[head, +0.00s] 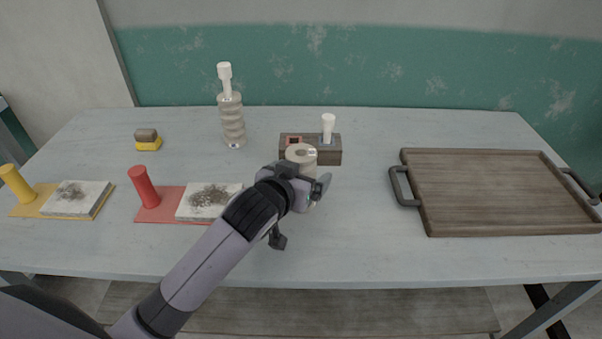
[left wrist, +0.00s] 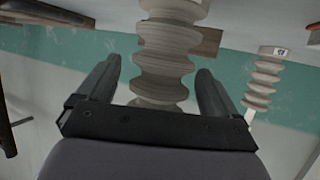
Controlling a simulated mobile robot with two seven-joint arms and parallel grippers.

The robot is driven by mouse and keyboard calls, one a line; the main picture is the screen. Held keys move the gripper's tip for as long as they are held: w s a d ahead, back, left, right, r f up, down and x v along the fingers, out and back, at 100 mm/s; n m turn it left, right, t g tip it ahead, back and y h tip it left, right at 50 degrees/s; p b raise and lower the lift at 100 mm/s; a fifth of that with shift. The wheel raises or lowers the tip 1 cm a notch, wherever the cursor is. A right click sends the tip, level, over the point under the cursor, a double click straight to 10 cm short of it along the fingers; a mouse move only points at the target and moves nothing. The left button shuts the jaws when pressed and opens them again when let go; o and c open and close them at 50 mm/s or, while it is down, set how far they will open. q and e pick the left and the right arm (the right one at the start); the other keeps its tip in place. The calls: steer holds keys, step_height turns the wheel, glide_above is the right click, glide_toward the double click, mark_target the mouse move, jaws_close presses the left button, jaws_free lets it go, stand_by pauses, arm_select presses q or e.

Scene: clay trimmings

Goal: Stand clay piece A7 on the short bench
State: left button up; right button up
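A pale grey-beige clay piece with a ringed top (head: 301,152) stands in front of a dark wooden block in the head view. A small label shows near its top, too small to read. The left wrist view, upside down, shows its ribbed body (left wrist: 163,62) between my left gripper's fingers. My left gripper (head: 318,188) is open around it, with a narrow gap at each side (left wrist: 155,88). A second ribbed clay piece (head: 232,122) stands further back left with a white top; it also shows in the left wrist view (left wrist: 264,80). I cannot tell which thing is the short bench. My right gripper is out of view.
The dark wooden block (head: 328,156) carries a red-edged square and a white peg (head: 328,123). A wooden tray (head: 500,190) with dark handles lies right. Red (head: 160,210) and yellow (head: 28,209) mats hold posts and pale slabs. A yellow-based brush or sponge (head: 148,142) lies back left. The front right is clear.

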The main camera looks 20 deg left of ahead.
arm_select(q)
steer(key=shift+s+r, duration=0.1)
steer(key=shift+r, duration=0.1)
steer(key=v, duration=1.2)
steer(key=shift+p, duration=0.45)
steer(key=shift+f, duration=0.1)
